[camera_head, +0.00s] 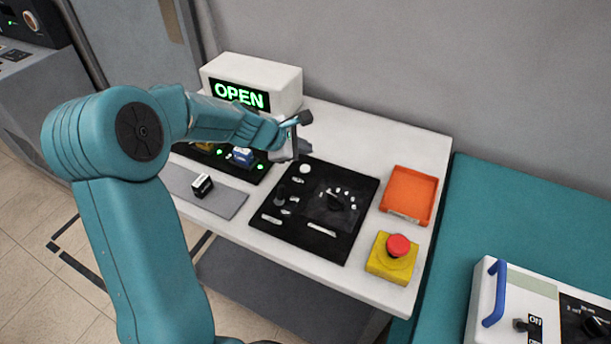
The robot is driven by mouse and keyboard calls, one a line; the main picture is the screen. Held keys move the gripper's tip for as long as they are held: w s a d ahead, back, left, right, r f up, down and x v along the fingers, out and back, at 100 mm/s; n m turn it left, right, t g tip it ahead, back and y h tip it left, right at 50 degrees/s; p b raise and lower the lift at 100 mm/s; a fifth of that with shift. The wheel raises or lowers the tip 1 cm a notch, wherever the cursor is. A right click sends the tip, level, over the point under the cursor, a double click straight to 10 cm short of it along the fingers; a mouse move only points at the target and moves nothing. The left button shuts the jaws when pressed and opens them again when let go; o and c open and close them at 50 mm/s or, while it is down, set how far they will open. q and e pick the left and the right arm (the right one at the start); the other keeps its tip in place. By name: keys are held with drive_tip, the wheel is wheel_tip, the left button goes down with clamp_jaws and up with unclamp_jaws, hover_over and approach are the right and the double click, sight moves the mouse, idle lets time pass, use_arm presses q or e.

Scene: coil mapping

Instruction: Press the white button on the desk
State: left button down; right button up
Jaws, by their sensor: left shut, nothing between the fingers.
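The white button (305,169) is a small round knob at the upper left of a black control panel (345,240) on the white desk (420,160). My left arm reaches in from the left across the desk. My left gripper (305,152) is shut and empty, above the back left part of the panel, close to the white button in the picture. I cannot tell whether it touches the button. My right gripper is not in view.
A white box with a green OPEN sign (240,95) stands at the back. An orange tray (410,194) and a yellow box with a red button (397,246) are at the right.

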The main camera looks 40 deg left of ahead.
sight(303, 170)
use_arm(q)
drive_tip(key=f+b, duration=0.1)
drive_tip(key=f, duration=0.2)
drive_tip(key=shift+s+a+b, duration=0.1)
drive_tip(key=shift+s+b, duration=0.1)
drive_tip(key=shift+b, duration=0.2)
drive_tip(key=shift+w+f+b, duration=0.2)
drive_tip(key=shift+f+b, duration=0.1)
drive_tip(key=shift+s+r, duration=0.1)
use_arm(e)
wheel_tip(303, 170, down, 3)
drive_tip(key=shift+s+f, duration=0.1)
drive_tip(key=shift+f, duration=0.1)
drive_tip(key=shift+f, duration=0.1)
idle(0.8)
use_arm(q)
drive_tip(key=shift+f+b, duration=0.35)
drive_tip(key=shift+f, duration=0.1)
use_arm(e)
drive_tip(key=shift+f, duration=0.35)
